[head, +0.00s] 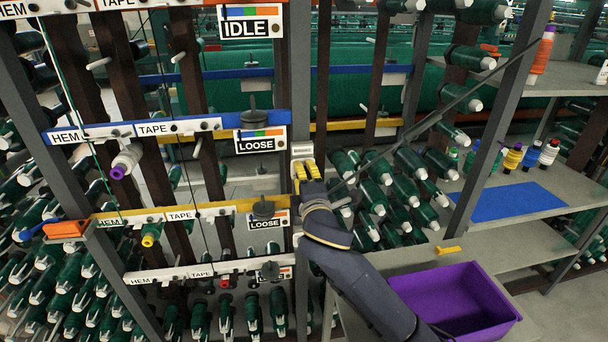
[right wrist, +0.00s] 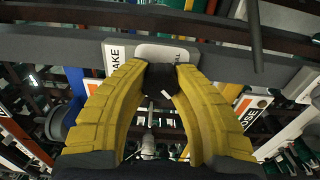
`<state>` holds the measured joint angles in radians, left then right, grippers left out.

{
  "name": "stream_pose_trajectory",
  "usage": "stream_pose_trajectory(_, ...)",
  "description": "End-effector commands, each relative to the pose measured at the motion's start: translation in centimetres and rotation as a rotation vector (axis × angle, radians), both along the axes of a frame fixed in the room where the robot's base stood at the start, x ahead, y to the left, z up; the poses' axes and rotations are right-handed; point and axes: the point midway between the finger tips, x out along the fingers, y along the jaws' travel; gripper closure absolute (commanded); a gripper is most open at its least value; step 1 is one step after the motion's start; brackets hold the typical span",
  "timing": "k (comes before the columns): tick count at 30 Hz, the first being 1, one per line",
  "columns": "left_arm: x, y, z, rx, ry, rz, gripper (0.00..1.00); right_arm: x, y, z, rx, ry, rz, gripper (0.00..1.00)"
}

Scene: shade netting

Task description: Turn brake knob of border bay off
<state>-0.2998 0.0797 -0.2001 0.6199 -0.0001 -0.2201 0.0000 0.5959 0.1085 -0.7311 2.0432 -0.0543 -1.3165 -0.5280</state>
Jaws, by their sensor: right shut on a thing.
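The brake knob (right wrist: 163,78) is a dark block with a white mark, seen in the right wrist view in front of a pale plate (right wrist: 150,50) on a grey post. A label beside it reads "AKE", its start hidden. My right gripper (right wrist: 160,72) has its yellow fingers shut on the knob from both sides. In the head view my right gripper (head: 306,168) is at the grey post right of the rails, and the knob is hidden behind its fingers. Only part of the plate's lettering shows. My left gripper is not in view.
Blue, yellow and white rails carry HEM and TAPE labels. Signs reading LOOSE (head: 261,141) and IDLE (head: 250,22) hang beside the post. A purple bin (head: 455,298) sits low right, near a blue mat (head: 508,202) and several spools. Green bobbins crowd the racks.

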Motion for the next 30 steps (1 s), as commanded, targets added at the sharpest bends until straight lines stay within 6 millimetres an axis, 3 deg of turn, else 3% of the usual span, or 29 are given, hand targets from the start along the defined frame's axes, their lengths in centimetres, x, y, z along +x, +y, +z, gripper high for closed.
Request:
stream_pose_trajectory(1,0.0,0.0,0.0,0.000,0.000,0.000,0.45,-0.1,0.3,0.2,0.005,-0.003,0.008,1.00)
stream_pose_trajectory(2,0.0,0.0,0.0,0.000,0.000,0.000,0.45,-0.1,0.3,0.2,0.004,-0.002,0.008,0.72)
stream_pose_trajectory(9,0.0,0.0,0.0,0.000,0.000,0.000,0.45,-0.1,0.2,0.1,0.003,0.000,0.004,0.45)
stream_pose_trajectory(20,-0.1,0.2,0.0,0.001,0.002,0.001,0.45,-0.6,0.0,-0.1,0.002,0.000,0.003,0.45)
stream_pose_trajectory(30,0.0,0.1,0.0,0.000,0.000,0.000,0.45,-5.8,-0.9,-0.1,0.004,0.001,0.005,0.45)
